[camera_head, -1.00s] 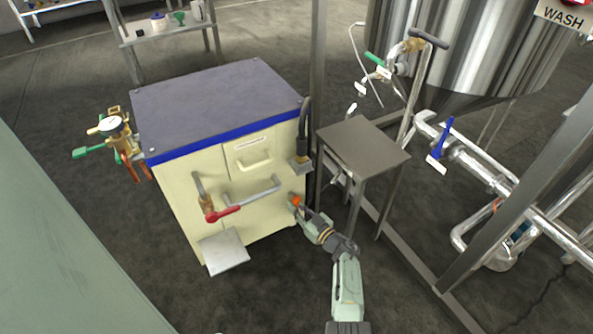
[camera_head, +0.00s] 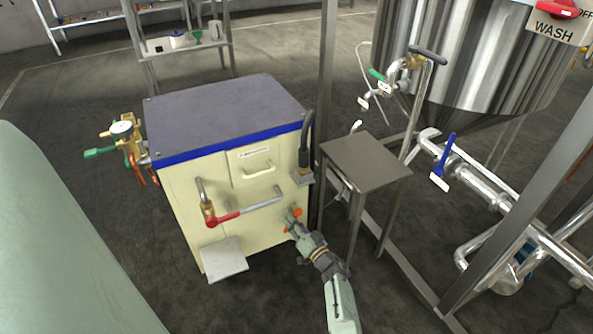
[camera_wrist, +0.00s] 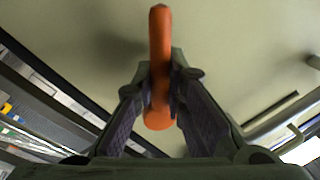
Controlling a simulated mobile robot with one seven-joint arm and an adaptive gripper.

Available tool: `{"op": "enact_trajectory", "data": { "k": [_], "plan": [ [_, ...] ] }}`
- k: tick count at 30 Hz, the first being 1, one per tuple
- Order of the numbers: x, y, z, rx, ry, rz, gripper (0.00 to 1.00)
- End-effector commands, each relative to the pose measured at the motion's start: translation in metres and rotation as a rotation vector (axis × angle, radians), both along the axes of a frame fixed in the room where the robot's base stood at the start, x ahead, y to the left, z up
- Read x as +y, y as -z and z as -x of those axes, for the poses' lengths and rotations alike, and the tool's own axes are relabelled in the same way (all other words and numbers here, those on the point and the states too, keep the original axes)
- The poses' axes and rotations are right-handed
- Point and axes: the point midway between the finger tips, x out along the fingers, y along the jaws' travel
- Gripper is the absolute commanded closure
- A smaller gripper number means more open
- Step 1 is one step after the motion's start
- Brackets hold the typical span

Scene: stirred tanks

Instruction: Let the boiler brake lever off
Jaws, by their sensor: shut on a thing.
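The boiler is a cream cabinet (camera_head: 190,215) with a dark top and a blue band, left of centre in the head view. A small orange lever (camera_head: 297,212) sits low on its front, near the right edge; I take it to be the brake lever. My gripper (camera_head: 292,219) is at this lever in the head view and partly covers it. In the wrist view the orange lever (camera_wrist: 160,38) stands upright in the picture between the two fingers of my gripper (camera_wrist: 161,88), which are shut on it. The lever's mount is hidden.
A red-handled valve (camera_head: 222,219) with a grey pipe and a drawer handle (camera_head: 257,170) are on the same front. A pale plate (camera_head: 224,260) juts out below. A metal stand (camera_head: 367,162) and steel frame legs stand close on the right.

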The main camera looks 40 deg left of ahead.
Motion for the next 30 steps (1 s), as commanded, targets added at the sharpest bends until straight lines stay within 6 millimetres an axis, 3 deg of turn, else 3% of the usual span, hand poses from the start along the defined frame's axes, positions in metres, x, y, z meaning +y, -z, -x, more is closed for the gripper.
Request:
{"op": "enact_trajectory", "data": {
  "k": [18,30],
  "plan": [
    [0.005,-0.019,0.014,0.540,0.000,-0.223,1.00],
    [0.006,-0.029,0.016,0.807,0.001,-0.334,1.00]
  ]
}}
